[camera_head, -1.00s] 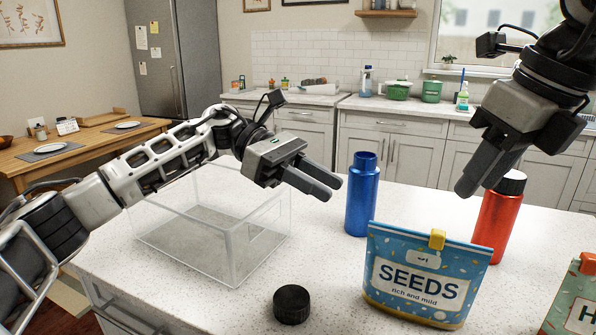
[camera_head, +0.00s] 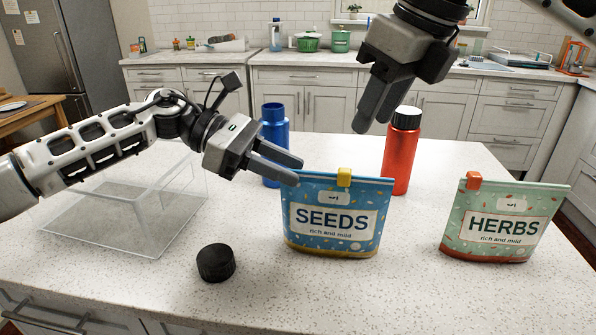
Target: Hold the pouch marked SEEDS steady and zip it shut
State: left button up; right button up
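The blue SEEDS pouch (camera_head: 334,246) stands upright on the counter. Its yellow zip slider (camera_head: 344,177) sits near the middle of the top edge. My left gripper (camera_head: 298,172) is open, with its fingertips overlapping the pouch's upper left corner in the picture; I cannot tell whether they touch it. No pouch edge shows clearly between the fingers. My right gripper (camera_head: 371,124) is open and empty, pointing down above and behind the pouch, left of the red bottle.
A green HERBS pouch (camera_head: 498,229) with an orange slider stands at right. A red bottle (camera_head: 396,160) and blue bottle (camera_head: 274,132) stand behind. A black cap (camera_head: 215,263) lies front left. A clear box (camera_head: 157,246) is at left.

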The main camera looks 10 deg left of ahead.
aim_at(344, 177)
pick_arm(q)
jog(key=shift+x, duration=1.35)
jog(key=shift+c, duration=0.3)
